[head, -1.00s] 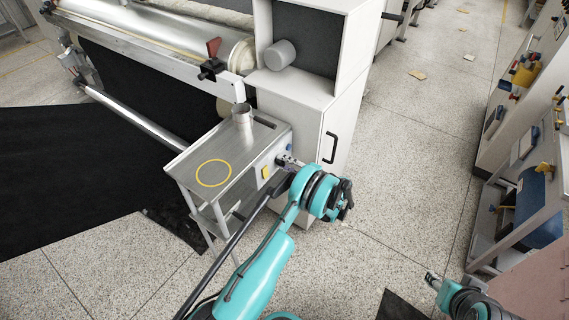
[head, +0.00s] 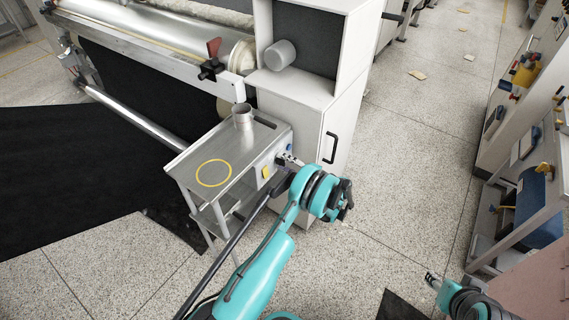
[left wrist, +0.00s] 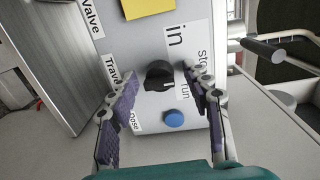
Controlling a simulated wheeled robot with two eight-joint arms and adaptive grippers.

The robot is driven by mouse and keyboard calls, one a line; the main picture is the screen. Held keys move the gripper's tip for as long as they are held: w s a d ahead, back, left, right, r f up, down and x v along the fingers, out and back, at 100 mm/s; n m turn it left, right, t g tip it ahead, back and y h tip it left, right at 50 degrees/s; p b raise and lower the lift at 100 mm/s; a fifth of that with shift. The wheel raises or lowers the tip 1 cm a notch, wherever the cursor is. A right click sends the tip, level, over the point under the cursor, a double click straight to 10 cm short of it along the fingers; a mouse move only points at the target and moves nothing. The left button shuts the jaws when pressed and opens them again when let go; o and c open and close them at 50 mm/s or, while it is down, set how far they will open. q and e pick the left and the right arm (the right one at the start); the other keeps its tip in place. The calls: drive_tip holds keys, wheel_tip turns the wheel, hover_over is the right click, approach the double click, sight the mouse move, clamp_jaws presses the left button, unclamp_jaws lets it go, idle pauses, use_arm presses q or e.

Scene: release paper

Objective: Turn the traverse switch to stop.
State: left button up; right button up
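The traverse switch is a black knob (left wrist: 158,74) on the grey panel, beside a partly covered label starting "Trave". A pale mark on the knob seems to face the "run" label (left wrist: 184,90); the "stop" label (left wrist: 202,66) is partly behind a finger. My left gripper (left wrist: 160,77) is open, one finger on each side of the knob; I cannot tell whether they touch it. In the head view, my left gripper (head: 288,160) is at the panel face and hides the knob. My right gripper (head: 432,279) is low at the right, away from the panel; its fingers are too small to judge.
A blue button (left wrist: 173,118) sits close to the knob, between the fingers. A yellow piece (left wrist: 148,8) is farther up the panel. A metal cup (head: 242,115) stands on the steel stand (head: 190,160). A white cabinet (head: 300,110) with a black handle (head: 330,147) is behind.

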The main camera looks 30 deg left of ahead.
use_arm(q)
drive_tip(key=shift+d, duration=0.1)
drive_tip(key=d, duration=1.2)
drive_tip(key=shift+s+r, duration=0.25)
drive_tip(key=shift+a+r, duration=0.1)
drive_tip(key=shift+r, duration=0.05)
drive_tip(key=s+a+r+m+t+h, duration=0.1)
drive_tip(key=s+r+m+t+h, duration=0.2)
drive_tip(key=r+h, duration=1)
drive_tip(key=s+d+r+n+t+h, duration=0.1)
drive_tip(key=s+d+r, duration=0.1)
drive_tip(key=s, duration=0.6)
drive_tip(key=s+d+r+n+t+h, duration=0.1)
drive_tip(key=s+d+r+h, duration=0.1)
drive_tip(key=s+d, duration=0.3)
drive_tip(key=s+d+r+n+t+h, duration=0.1)
drive_tip(key=s+d+r, duration=0.2)
drive_tip(key=s, duration=0.9)
drive_tip(key=shift+s+d+r+t, duration=0.25)
drive_tip(key=shift+r+t, duration=0.05)
drive_tip(key=shift+r, duration=0.15)
